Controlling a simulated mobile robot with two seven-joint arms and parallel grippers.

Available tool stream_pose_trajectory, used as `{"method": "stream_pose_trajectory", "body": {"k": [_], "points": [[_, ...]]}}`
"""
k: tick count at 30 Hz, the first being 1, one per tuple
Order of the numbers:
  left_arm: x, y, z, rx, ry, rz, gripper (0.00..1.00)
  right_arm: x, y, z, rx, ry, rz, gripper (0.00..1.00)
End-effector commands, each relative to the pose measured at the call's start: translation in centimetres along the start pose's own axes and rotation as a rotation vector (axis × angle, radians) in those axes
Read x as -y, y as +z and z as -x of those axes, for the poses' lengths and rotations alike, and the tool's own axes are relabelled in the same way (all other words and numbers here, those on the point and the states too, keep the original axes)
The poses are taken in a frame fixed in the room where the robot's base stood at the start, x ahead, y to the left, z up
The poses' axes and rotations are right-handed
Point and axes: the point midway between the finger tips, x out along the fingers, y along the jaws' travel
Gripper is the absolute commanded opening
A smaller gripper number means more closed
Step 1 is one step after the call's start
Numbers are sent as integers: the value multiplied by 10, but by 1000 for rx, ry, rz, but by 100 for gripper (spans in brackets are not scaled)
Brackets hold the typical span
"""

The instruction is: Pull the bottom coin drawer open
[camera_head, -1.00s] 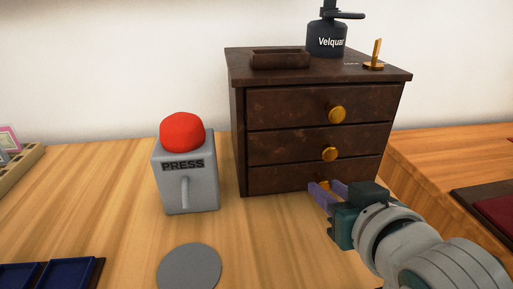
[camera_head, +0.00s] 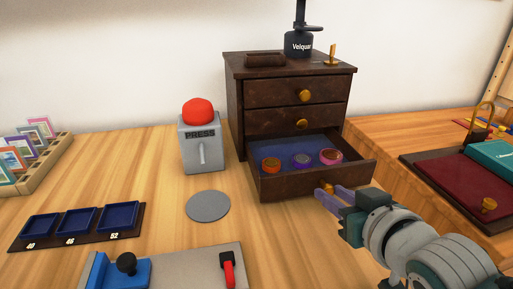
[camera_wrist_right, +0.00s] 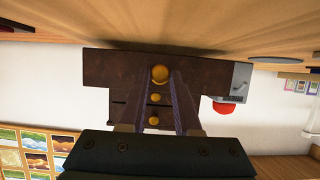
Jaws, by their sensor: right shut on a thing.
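The dark brown cabinet (camera_head: 284,93) has three drawers with round gold knobs. Its bottom drawer (camera_head: 290,187) is pulled out and shows a blue lining. Three coins lie in it: orange (camera_head: 271,163), purple (camera_head: 302,160) and pink (camera_head: 331,156). The two upper drawers are shut. My right gripper (camera_head: 328,195) is shut on the bottom drawer's gold knob (camera_head: 327,187), at the front of that drawer. In the right wrist view the knob (camera_wrist_right: 160,74) sits between the tips of the purple fingers. My left gripper is not in view.
A grey box with a red button (camera_head: 198,110) stands left of the cabinet, with a grey disc (camera_head: 208,206) in front. A blue-celled tray (camera_head: 129,231) and a grey board (camera_head: 195,270) lie nearer. A maroon tray (camera_head: 446,180) is at right.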

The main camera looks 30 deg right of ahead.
Motion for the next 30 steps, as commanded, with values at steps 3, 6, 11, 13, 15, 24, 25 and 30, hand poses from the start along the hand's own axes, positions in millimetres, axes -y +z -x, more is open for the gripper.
{"method": "stream_pose_trajectory", "body": {"k": [3, 6, 11, 13, 15, 24, 25, 30], "points": [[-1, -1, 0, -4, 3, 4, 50, 0, 2, 0, 5, 1, -2, 0], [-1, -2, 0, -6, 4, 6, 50, 0, 2, 0, 5, 1, -2, 0], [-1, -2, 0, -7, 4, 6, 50, 0, 2, 0, 5, 1, -1, 48], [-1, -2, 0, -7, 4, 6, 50, 0, 2, 0, 4, 1, -1, 56], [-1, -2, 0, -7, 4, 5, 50, 0, 2, 0, 3, 1, -1, 61], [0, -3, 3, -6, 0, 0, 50, 0, 0, 6, 3, 1, 0, 61], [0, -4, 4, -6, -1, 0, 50, 0, 1, 9, 5, 1, -1, 61], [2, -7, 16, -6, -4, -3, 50, 0, -1, 41, 7, 1, -1, 61]]}}
